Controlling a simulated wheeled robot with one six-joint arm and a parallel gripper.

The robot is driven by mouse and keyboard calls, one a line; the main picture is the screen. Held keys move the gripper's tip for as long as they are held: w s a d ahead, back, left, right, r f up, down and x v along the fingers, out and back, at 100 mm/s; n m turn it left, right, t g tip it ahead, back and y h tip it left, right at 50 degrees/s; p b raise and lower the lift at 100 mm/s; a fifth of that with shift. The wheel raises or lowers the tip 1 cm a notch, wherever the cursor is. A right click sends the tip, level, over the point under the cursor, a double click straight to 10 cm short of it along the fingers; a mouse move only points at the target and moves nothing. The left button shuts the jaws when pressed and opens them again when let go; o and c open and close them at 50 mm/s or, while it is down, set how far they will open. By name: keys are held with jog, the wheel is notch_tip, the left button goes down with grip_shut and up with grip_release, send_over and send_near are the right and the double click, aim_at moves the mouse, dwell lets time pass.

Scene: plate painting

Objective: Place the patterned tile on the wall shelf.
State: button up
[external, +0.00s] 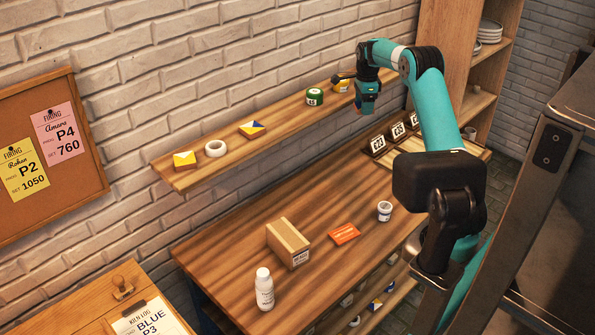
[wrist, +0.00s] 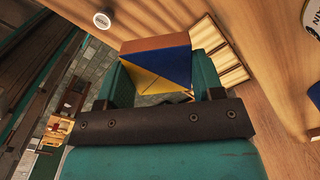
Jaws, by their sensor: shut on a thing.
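My gripper (external: 366,103) is at the right part of the wall shelf, on the shelf's room side. In the wrist view my gripper (wrist: 163,72) is shut on the patterned tile (wrist: 158,62). The tile has a blue and yellow face and a brown edge, and sits between the two teal fingers. In the external view the held tile cannot be made out clearly. The wall shelf (external: 222,133) runs along the brick wall above the table. A partly hidden yellow piece (external: 342,87) shows beside my gripper.
On the shelf are a yellow-white tile (external: 184,160), a white tape roll (external: 215,148), a yellow-blue tile (external: 252,129) and a green jar (external: 314,97). Numbered cards (external: 378,144) stand below my gripper.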

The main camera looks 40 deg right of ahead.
jog(key=shift+w+d+r+m, duration=0.1)
jog(key=shift+d+r+m, duration=0.2)
jog(key=shift+r+m, duration=0.2)
jog(key=shift+w+d+r+m, duration=0.1)
jog(key=shift+d+r+m, duration=0.15)
jog(key=shift+r+m, duration=0.25)
jog(key=shift+w+a+r+p, duration=0.2)
jog(key=shift+r, duration=0.25)
jog(key=shift+w+a+r+p, duration=0.15)
jog(key=shift+w+a+r, duration=0.05)
jog(key=shift+r, duration=0.25)
jog(key=w+a+r+n+p, duration=0.5)
jog(key=a+r, duration=0.4)
jog(key=a, duration=0.2)
jog(key=w+a+r+n+p, duration=0.4)
jog(key=a+r, duration=0.4)
jog(key=a, duration=0.4)
jog(key=p, duration=0.2)
send_over(292, 120)
notch_tip(292, 120, down, 14)
jog(key=shift+f, duration=0.1)
jog(key=shift+f+p, duration=0.6)
jog(key=shift+f, duration=2)
jog(key=shift+f, duration=0.1)
